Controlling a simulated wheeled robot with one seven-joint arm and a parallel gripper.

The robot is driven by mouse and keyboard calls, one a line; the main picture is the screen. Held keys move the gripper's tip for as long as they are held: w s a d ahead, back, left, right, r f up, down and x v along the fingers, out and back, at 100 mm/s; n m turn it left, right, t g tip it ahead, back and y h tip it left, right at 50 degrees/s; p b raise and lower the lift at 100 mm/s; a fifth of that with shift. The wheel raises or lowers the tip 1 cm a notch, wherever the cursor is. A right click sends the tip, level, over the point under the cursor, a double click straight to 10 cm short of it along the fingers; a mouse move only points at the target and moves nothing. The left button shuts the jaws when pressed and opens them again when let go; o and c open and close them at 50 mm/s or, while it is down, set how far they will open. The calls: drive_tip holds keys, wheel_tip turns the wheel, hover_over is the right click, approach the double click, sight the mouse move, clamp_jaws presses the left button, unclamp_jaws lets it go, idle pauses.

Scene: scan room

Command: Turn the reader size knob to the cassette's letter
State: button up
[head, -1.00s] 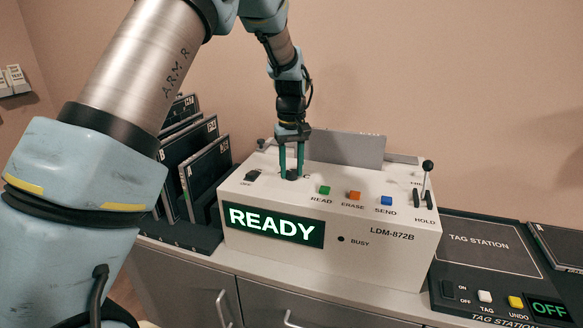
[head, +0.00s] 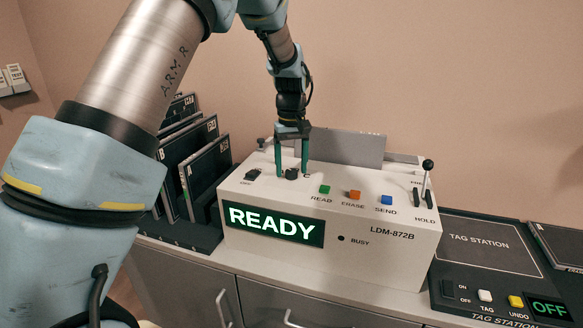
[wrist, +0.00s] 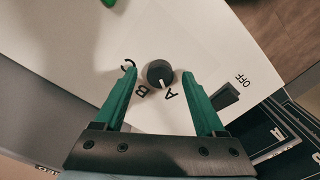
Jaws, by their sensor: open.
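The dark round size knob (head: 291,174) sits on the top of the white reader (head: 375,220), whose screen says READY. In the wrist view the knob (wrist: 160,73) has a white pointer mark directed nearest the letter A, with B and C further round. My gripper (head: 292,174) is open, its green fingers on either side of the knob; in the wrist view the fingertips (wrist: 160,73) stand apart from it with gaps.
Green READ, orange ERASE and blue SEND buttons (head: 387,200) lie right of the knob, with a HOLD lever (head: 427,180) beyond. An OFF switch (wrist: 226,96) is near the right finger. A grey panel (head: 345,150) rises behind. The tag station (head: 490,247) is at right.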

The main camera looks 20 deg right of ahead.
sight(291, 171)
wheel_tip(291, 171, up, 10)
drive_tip(key=b, duration=0.2)
drive_tip(key=shift+r, duration=0.2)
idle(0.3)
drive_tip(key=w+a+f, duration=0.1)
drive_tip(key=a+f, duration=0.1)
drive_tip(key=a, duration=0.7)
drive_tip(key=a+f, duration=0.2)
drive_tip(key=a, duration=0.7)
drive_tip(key=s+a+f, duration=0.3)
drive_tip(key=s+a, duration=0.3)
drive_tip(key=a, duration=0.3)
drive_tip(key=s+a+f+t, duration=0.1)
drive_tip(key=s+a+f, duration=0.2)
drive_tip(key=s+a, duration=0.3)
drive_tip(key=a, duration=0.4)
drive_tip(key=shift+f+n+t, duration=0.2)
drive_tip(key=shift+n+t, duration=0.1)
